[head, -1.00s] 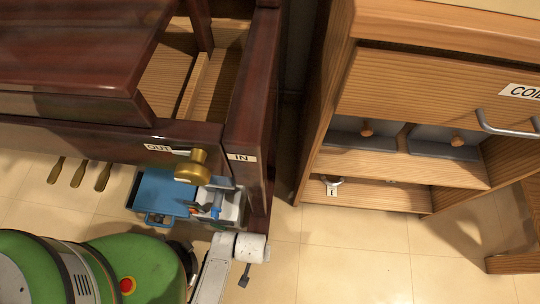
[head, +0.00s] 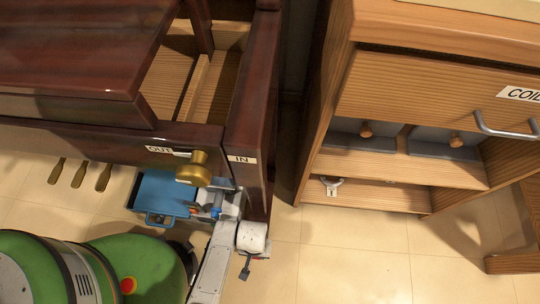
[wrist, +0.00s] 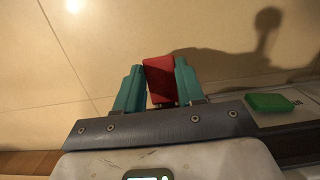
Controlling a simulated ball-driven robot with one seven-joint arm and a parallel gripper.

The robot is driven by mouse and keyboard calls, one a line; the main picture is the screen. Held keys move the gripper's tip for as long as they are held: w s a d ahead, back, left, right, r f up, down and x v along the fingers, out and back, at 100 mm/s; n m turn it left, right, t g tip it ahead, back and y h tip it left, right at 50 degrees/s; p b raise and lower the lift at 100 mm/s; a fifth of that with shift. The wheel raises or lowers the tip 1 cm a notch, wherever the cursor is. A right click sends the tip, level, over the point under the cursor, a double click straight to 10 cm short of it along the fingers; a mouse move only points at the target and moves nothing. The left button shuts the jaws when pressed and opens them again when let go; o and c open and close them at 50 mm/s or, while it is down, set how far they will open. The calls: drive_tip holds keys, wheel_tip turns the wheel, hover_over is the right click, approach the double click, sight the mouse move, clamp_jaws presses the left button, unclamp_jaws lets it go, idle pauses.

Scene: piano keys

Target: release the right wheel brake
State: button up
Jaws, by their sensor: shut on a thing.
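In the wrist view, my gripper (wrist: 160,82) has its teal fingers on either side of a red flat-faced piece (wrist: 159,78) and is shut on it. The piece looks like a brake pedal or lever, but its base is hidden behind the gripper body. In the head view, my gripper (head: 245,268) is low over the floor, just in front of the foot of the dark piano's right leg (head: 257,170). The fingers are too small there to tell apart. The wheel itself cannot be made out in either view.
A wooden cabinet (head: 340,110) stands to the right. The floor (head: 350,260) in front is clear.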

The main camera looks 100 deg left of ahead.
drive_tip(key=shift+a+r+h, duration=0.1)
drive_tip(key=shift+r+h, duration=0.1)
drive_tip(key=shift+h, duration=0.6)
drive_tip(key=o, duration=1)
drive_tip(key=shift+o, duration=0.2)
drive_tip(key=shift+r, duration=0.15)
